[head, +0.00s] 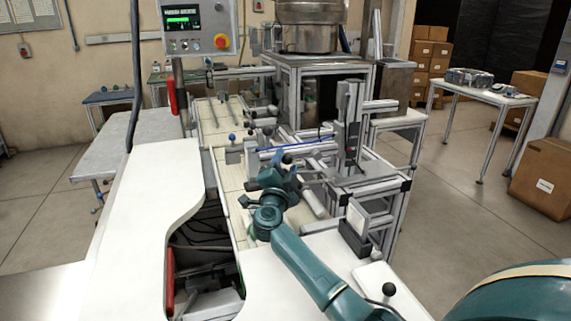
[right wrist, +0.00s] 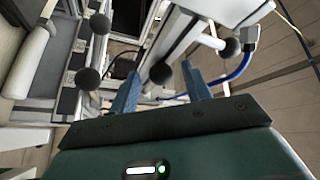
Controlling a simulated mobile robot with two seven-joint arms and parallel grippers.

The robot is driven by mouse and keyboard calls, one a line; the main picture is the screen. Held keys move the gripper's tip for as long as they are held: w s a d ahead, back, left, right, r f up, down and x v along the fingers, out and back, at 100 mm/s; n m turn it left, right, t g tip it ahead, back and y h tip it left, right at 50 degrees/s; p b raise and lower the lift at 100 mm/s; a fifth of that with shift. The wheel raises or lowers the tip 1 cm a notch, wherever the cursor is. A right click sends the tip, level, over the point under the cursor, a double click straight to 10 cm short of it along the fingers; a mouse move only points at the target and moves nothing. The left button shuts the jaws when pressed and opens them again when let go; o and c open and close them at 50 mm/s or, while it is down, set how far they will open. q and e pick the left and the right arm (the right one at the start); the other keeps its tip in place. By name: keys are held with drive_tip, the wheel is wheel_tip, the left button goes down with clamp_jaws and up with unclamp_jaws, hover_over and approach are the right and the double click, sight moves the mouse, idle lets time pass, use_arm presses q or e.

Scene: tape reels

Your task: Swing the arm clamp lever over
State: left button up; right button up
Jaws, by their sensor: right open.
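My right gripper (head: 287,170) reaches over the machine's conveyor section in the head view. In the right wrist view its two blue fingers (right wrist: 160,71) are apart, with nothing held between them. A black ball knob (right wrist: 160,73) shows in the gap between the fingertips, seemingly beyond them; contact cannot be told. Other black ball knobs show to the left (right wrist: 88,78), at the upper left (right wrist: 100,23) and at the right (right wrist: 230,47). Which knob belongs to the arm clamp lever is unclear. In the head view a black knob (head: 287,158) shows just beyond the gripper. My left gripper is out of view.
An aluminium-profile frame with an upright post (head: 348,125) stands close to the right of the gripper. A white worktop (head: 130,215) lies to the left. A control panel (head: 198,27) hangs above. A blue hose (right wrist: 238,70) runs right of the fingers.

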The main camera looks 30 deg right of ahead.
drive_tip(key=shift+s, duration=0.1)
drive_tip(key=shift+c, duration=0.5)
clamp_jaws()
